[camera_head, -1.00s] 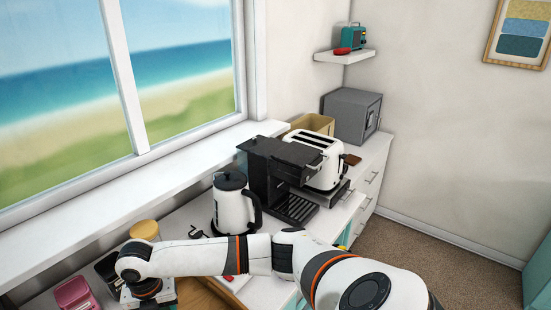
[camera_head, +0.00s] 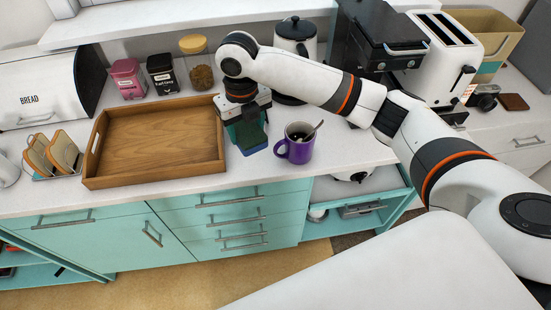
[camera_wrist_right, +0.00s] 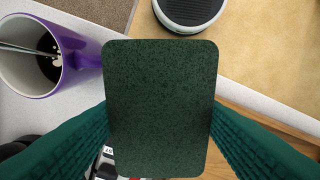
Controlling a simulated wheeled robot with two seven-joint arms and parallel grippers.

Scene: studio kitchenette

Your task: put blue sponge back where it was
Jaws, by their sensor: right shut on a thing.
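My right gripper (camera_head: 246,112) is pointing down over the counter, between the wooden tray and a purple mug. It is shut on the sponge (camera_head: 253,148), which shows a green face and a thin blue lower edge in the head view. In the right wrist view the sponge's dark green scouring face (camera_wrist_right: 160,105) fills the middle between the two teal fingers of the right gripper (camera_wrist_right: 160,135). The sponge is at or just above the counter; I cannot tell if it touches. My left gripper is not in view.
The purple mug (camera_head: 297,149) with a spoon stands close right of the sponge. The wooden tray (camera_head: 187,180) is empty, close on the left. Behind are a pink canister (camera_head: 128,80), a black canister (camera_head: 161,75), a yellow-lidded jar (camera_head: 200,75) and a kettle (camera_head: 294,32).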

